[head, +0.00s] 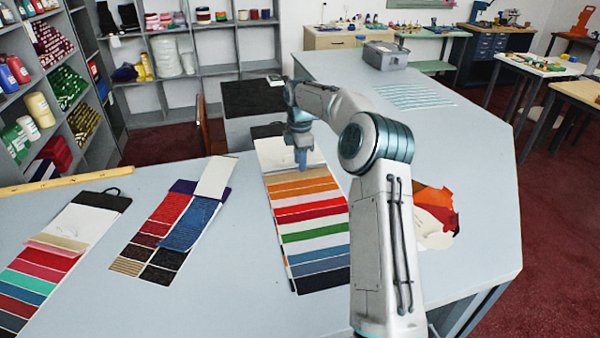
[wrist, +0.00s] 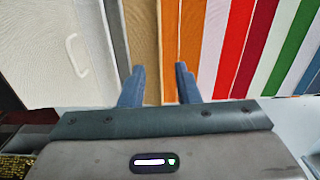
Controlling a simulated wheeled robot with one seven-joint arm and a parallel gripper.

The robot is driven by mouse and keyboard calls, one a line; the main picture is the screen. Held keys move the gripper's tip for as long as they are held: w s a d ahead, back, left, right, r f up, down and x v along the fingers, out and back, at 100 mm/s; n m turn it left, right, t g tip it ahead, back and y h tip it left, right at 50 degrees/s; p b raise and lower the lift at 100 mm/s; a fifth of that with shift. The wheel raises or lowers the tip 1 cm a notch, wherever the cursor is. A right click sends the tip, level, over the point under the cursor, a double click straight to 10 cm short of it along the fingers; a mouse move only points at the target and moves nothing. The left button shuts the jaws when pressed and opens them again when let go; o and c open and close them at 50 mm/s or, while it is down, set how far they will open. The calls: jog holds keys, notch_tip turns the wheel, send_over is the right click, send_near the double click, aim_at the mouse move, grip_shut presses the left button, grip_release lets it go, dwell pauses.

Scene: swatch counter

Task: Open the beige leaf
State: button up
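The sample card (head: 325,275) under my gripper carries overlapping coloured leaves, with a white panel and a black end at its far side. Its beige leaf (head: 283,177) is a tan strip beside the white panel, lying flat next to the orange leaf (head: 300,190). In the wrist view the beige leaf (wrist: 143,40) runs upright between a grey strip and the orange leaf (wrist: 183,35). My gripper (head: 301,165) is over this end of the card, pointing down. In the wrist view its fingertips (wrist: 160,70) are apart with nothing held, over the beige and orange leaves. I cannot tell whether they touch the card.
Two more sample cards lie left, one with a beige strip (head: 60,243) and one with a blue piece (head: 190,225). A wooden ruler (head: 55,184) lies behind them. A grey box (head: 386,55) stands at the back. Bare counter (head: 220,290) separates the cards.

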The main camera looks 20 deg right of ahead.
aim_at(300, 178)
jog(key=shift+f, duration=2.55)
grip_shut()
